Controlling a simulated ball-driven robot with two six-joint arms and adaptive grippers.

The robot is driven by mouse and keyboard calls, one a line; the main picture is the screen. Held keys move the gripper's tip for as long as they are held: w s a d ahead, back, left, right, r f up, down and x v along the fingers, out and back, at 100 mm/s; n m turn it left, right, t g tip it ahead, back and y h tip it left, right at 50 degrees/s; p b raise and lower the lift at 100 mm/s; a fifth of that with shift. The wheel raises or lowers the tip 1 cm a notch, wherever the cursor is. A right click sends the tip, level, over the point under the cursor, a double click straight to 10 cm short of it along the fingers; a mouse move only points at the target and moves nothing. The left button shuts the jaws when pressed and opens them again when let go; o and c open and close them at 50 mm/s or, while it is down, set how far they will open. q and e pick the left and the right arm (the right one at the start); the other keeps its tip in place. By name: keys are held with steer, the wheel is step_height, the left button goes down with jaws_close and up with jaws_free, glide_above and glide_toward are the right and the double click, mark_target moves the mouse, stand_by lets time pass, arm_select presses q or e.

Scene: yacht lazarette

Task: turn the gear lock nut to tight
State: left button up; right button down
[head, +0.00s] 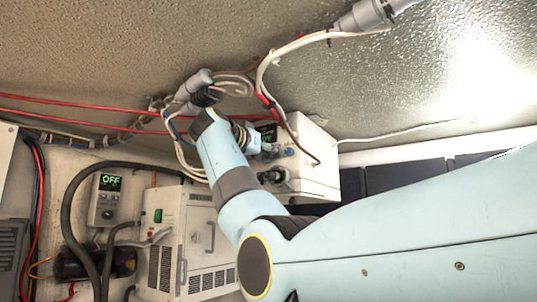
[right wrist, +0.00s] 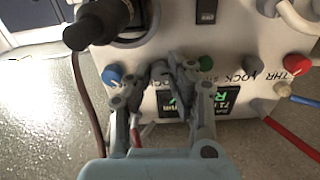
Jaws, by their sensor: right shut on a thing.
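A white control box (head: 315,165) with knobs is mounted on the wall, and its face (right wrist: 235,55) fills the upper right wrist view. My right gripper (right wrist: 170,74) is at this face, its two fingers closed around a small grey knob, apparently the gear lock nut (right wrist: 160,70), beside a partly hidden LOCK label. The fingers cover much of the nut, so I cannot tell its turned position. In the head view my right gripper (head: 247,138) is mostly hidden by my own wrist at the box. My left gripper is not in view.
Red cables (head: 80,105) and a white cabinet (head: 190,240) are at the left.

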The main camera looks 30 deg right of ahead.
steer(key=m+b, duration=0.6)
steer(key=m, duration=1.4)
steer(key=shift+f, duration=0.15)
steer(key=shift+m, duration=0.3)
stand_by(0.3)
steer(key=c, duration=1.2)
jaws_free()
steer(key=v, duration=1.2)
steer(key=shift+s, duration=0.1)
